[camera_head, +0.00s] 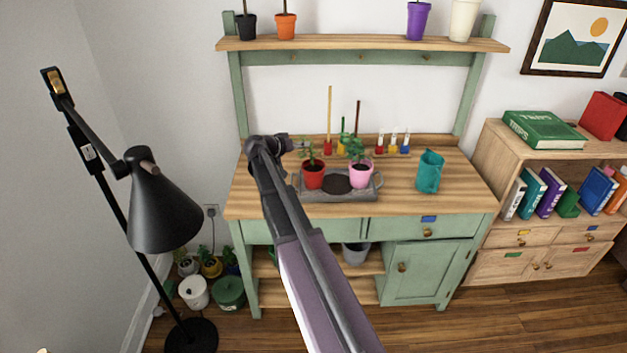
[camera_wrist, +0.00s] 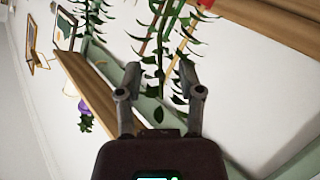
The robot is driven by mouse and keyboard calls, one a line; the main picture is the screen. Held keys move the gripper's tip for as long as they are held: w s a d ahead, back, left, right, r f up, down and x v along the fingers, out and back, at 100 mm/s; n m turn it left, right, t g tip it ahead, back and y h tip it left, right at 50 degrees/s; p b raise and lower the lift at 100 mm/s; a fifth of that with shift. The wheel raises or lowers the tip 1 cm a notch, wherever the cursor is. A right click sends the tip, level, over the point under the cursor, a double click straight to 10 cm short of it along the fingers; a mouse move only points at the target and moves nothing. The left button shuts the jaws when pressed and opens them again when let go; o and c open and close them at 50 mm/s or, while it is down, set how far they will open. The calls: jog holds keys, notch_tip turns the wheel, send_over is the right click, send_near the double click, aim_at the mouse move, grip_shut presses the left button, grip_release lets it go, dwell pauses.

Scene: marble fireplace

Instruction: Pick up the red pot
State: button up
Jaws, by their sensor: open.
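The red pot (camera_head: 314,177) stands upright in the left part of a grey tray (camera_head: 345,196) on the green workbench and holds a leafy plant (camera_head: 309,153). My gripper (camera_head: 300,145) is at the upper left of the red pot, close to the plant's leaves, above the bench. In the wrist view my gripper (camera_wrist: 160,78) has its two fingers spread apart, with green leaves (camera_wrist: 157,58) in front of and between them. I cannot tell whether the fingers touch the leaves. The red pot cannot be made out clearly in the wrist view.
A pink pot (camera_head: 361,176) with a plant stands right of the red pot in the same tray. A teal watering can (camera_head: 429,171) is farther right. Small coloured bottles (camera_head: 393,145) stand behind. A shelf (camera_head: 360,43) with pots is above. A black lamp (camera_head: 160,210) stands left.

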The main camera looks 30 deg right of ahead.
jog(key=shift+b+x, duration=0.3)
jog(key=shift+x, duration=1.05)
grip_shut()
